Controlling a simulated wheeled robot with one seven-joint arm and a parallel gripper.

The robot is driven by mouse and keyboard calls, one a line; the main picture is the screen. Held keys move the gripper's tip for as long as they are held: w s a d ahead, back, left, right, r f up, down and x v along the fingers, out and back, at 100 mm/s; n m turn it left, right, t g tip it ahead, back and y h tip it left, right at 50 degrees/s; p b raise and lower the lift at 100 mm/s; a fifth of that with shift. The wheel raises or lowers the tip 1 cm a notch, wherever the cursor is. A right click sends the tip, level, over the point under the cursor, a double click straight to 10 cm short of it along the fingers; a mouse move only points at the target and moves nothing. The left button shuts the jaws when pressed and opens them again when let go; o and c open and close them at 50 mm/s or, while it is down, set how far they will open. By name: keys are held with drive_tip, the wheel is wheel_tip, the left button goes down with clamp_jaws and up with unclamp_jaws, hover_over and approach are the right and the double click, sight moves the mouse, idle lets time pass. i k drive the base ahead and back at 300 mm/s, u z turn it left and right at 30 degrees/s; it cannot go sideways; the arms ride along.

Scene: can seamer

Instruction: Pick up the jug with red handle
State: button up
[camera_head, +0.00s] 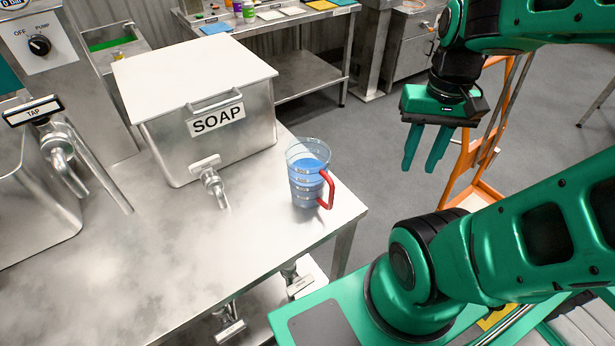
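The jug (305,176) is clear with a red handle (327,189) and holds blue liquid. It stands upright near the right edge of the steel table (120,265), with its handle facing right. My gripper (422,168) hangs in the air to the right of the jug, beyond the table edge. Its two green fingers point down and are apart, with nothing between them. The gripper does not touch the jug.
A steel box labelled SOAP (207,108) with a tap (214,186) stands left of the jug. Another tap (64,157) is at the far left. An orange frame (485,150) stands behind my gripper. The table in front of the jug is clear.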

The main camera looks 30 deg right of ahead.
sight(309, 160)
drive_tip(key=z, duration=0.3)
drive_tip(key=k, duration=1.5)
drive_tip(key=u, duration=0.5)
drive_tip(key=i, duration=1)
drive_tip(key=u, duration=0.05)
